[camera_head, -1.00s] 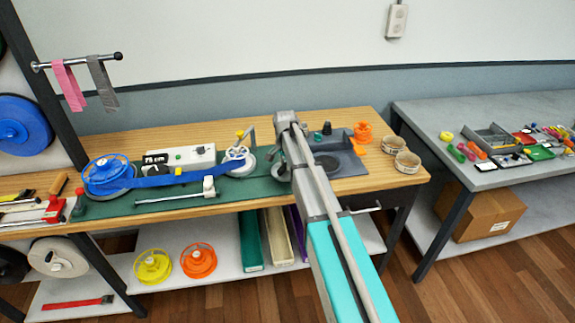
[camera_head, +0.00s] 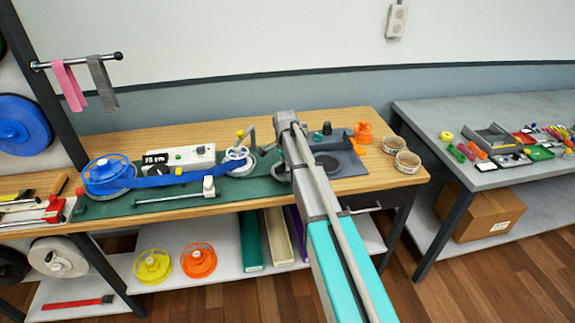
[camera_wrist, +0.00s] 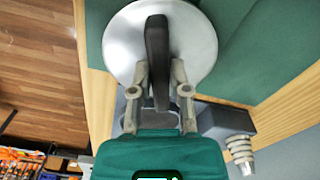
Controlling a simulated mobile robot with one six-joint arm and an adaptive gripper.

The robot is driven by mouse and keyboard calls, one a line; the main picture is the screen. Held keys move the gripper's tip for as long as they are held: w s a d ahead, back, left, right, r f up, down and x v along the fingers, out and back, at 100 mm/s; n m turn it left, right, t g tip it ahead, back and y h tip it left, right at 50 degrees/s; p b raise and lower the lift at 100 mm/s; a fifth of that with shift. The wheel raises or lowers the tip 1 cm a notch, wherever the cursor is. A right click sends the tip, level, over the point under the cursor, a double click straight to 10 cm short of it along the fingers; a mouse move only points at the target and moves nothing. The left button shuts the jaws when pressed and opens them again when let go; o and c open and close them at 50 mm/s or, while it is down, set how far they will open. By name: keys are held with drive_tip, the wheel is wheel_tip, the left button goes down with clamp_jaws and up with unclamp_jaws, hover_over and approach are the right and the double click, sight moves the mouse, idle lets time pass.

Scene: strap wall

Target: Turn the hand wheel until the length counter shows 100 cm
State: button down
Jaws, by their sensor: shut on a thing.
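In the wrist view, the hand wheel (camera_wrist: 198,45) is a silver disc with a dark upright grip bar (camera_wrist: 157,45) across its front. My gripper (camera_wrist: 160,75) has one finger on each side of this bar and is shut on it. In the head view, my arm hides most of this spot. The length counter (camera_head: 155,158) is a small black display with white digits in front of a white box. Its digits are small and blurred; they look like seventy-something cm, and I cannot read them surely. A blue strap (camera_head: 175,178) runs from the blue reel (camera_head: 106,174) to a small white measuring wheel (camera_head: 237,154).
The wooden bench (camera_head: 350,117) carries a green mat (camera_head: 150,203). To the right of my arm are an orange part (camera_head: 363,132) and two tape rolls (camera_head: 407,161). A grey table (camera_head: 440,112) stands farther right. A shelf below holds yellow and orange reels.

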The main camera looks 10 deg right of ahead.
drive_tip(key=shift+m, duration=0.4)
drive_tip(key=c, duration=0.6)
unclamp_jaws()
drive_tip(key=shift+r, duration=0.15)
